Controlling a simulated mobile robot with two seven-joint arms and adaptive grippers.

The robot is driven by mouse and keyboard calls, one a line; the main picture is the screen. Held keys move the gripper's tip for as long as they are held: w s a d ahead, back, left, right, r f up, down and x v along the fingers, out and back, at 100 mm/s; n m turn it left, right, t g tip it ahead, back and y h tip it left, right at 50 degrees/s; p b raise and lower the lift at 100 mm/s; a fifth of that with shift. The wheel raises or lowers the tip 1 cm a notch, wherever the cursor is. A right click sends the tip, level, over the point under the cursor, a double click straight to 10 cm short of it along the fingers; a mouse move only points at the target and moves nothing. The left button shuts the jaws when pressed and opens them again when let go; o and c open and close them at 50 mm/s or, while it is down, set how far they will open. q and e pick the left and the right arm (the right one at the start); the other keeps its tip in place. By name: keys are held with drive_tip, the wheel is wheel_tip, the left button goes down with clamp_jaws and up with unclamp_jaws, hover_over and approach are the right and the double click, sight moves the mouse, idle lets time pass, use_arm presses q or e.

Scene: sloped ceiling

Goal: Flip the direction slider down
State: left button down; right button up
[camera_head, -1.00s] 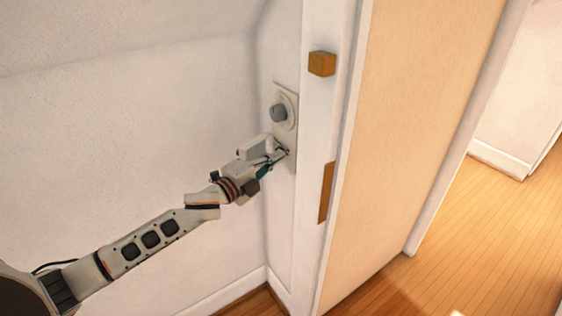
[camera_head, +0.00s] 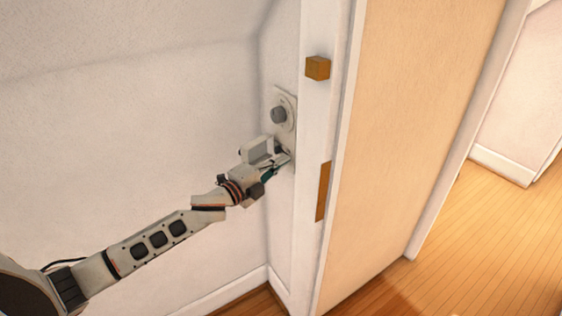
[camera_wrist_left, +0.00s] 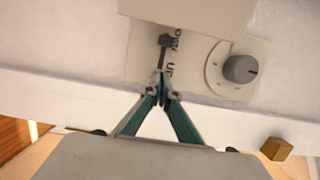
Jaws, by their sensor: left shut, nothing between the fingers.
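The light wall panel (camera_head: 292,102) is beside the door frame, with a round grey dial (camera_head: 279,115) on it. In the left wrist view the dial (camera_wrist_left: 240,69) is at the right of the panel. The direction slider (camera_wrist_left: 165,40) shows there as a small dark knob with a thin dark stem, beside upturned lettering that appears to read DOWN and UP. My left gripper (camera_head: 287,158) is shut and empty at the panel's lower part, where it hides the slider in the head view. Its fingertips (camera_wrist_left: 160,90) are close to the stem's lower end; contact is unclear. My right gripper is out of view.
A wooden block (camera_head: 318,68) sticks out of the white door frame, and a flat wooden plate (camera_head: 323,191) is lower down. The cream door (camera_head: 415,120) stands at right. The wall left of the panel is bare, and wooden floor shows at right.

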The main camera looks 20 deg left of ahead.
use_arm(q)
drive_tip(key=v, duration=1)
drive_tip(key=shift+b, duration=0.45)
drive_tip(key=shift+d+f, duration=0.1)
drive_tip(key=s+d+f+n+g+y, duration=0.2)
drive_tip(key=s+d+f+n, duration=0.1)
drive_tip(key=s+f+n, duration=0.6)
drive_tip(key=s+d+f+n+g+y, duration=0.2)
drive_tip(key=s+f+n, duration=0.7)
drive_tip(key=s+f, duration=0.7)
wheel_tip(320, 180, down, 5)
drive_tip(key=shift+s+d+f+g+y, duration=0.2)
drive_tip(key=shift+s+d+g+y, duration=0.15)
drive_tip(key=shift+d+g, duration=0.55)
